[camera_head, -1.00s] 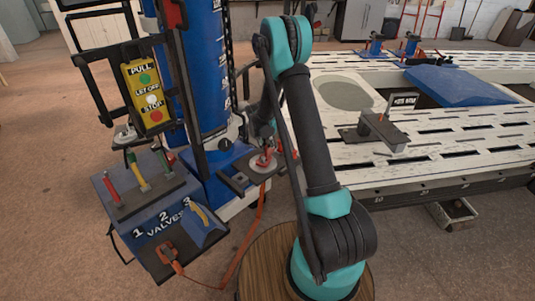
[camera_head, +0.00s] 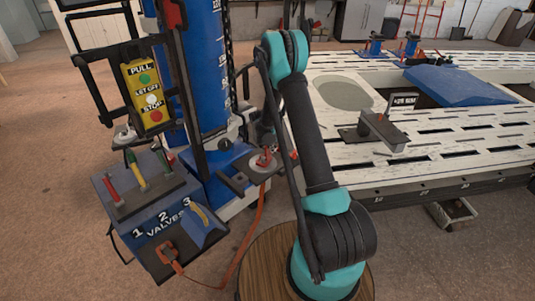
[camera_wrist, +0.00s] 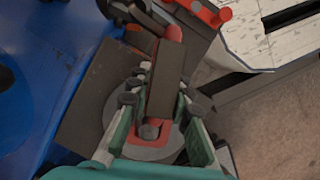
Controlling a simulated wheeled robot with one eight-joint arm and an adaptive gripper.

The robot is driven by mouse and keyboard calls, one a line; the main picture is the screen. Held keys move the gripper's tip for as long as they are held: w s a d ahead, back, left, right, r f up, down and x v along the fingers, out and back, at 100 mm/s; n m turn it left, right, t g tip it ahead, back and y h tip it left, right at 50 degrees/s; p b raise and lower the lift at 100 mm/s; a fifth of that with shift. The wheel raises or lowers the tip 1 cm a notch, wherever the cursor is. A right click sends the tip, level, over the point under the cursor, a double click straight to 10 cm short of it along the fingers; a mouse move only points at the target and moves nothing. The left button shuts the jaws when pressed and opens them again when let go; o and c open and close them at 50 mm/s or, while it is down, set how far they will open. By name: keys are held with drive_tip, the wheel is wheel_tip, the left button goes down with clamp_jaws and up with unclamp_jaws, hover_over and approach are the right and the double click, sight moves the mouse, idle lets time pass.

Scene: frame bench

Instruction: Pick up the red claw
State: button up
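The red claw (camera_head: 264,158) sits on a round grey plate beside the blue column in the head view, with an orange strap hanging below it. In the wrist view the red claw (camera_wrist: 163,133) lies between the fingers, over the pale round plate, with a dark block across part of it. My gripper (camera_wrist: 157,92) has its green-and-black fingers spread on both sides of the claw and block. I cannot tell whether either finger touches them. In the head view my arm hides most of the gripper.
The blue column (camera_head: 195,75) stands close on the left, with a yellow button box (camera_head: 143,90) and a valve box (camera_head: 163,222). A white slotted bench (camera_head: 440,135) fills the right. The orange strap (camera_head: 247,238) runs from the claw's plate toward the valve box.

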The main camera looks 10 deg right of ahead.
clamp_jaws()
drive_tip(key=shift+r, duration=0.15)
idle(0.5)
wheel_tip(320, 180, up, 20)
idle(0.6)
drive_tip(key=shift+f, duration=0.2)
